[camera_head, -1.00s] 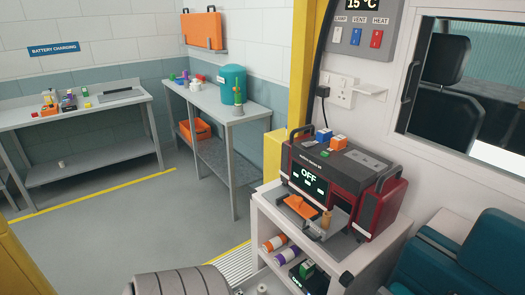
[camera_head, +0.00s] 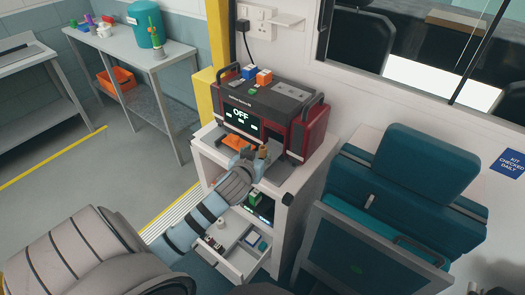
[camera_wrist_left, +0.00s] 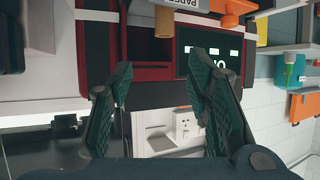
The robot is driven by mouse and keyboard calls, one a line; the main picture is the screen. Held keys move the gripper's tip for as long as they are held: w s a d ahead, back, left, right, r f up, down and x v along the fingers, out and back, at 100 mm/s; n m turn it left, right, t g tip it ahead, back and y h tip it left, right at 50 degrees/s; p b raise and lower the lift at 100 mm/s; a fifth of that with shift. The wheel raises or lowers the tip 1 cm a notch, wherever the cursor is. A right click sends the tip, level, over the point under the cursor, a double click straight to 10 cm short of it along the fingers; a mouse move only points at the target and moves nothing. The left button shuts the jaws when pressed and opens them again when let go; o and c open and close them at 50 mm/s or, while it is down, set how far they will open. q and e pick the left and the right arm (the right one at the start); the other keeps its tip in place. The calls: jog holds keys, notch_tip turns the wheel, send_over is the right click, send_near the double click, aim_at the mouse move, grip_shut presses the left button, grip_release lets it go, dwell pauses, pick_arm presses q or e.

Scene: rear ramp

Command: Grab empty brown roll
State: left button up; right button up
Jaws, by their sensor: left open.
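The brown roll (camera_head: 264,152) is a small tan cylinder standing at the front of the cart top, before the red and black power unit (camera_head: 300,125). It also shows in the left wrist view (camera_wrist_left: 164,22), at the top edge beside a partly cut-off white label. My left gripper (camera_head: 248,153) is just beside the roll in the head view and partly hides its surroundings. In the wrist view its two fingers are spread apart, with nothing between them (camera_wrist_left: 158,75), and the roll lies beyond the fingertips. Whether a finger touches the roll I cannot tell. My right gripper does not show.
An orange item (camera_head: 238,143) lies left of the gripper on the cart top. Below, a green box (camera_head: 255,198) sits on a shelf, and a drawer (camera_head: 228,264) stands open with small items. A teal seat (camera_head: 410,185) is at the right. Floor (camera_head: 95,185) at left is clear.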

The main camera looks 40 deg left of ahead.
aim_at(264, 147)
pick_arm(q)
jog(key=x, duration=0.7)
jog(key=f+b+x, duration=0.1)
jog(key=x, duration=0.3)
jog(key=shift+s+a+f, duration=0.15)
jog(key=shift+s+a, duration=0.1)
jog(key=c, duration=0.9)
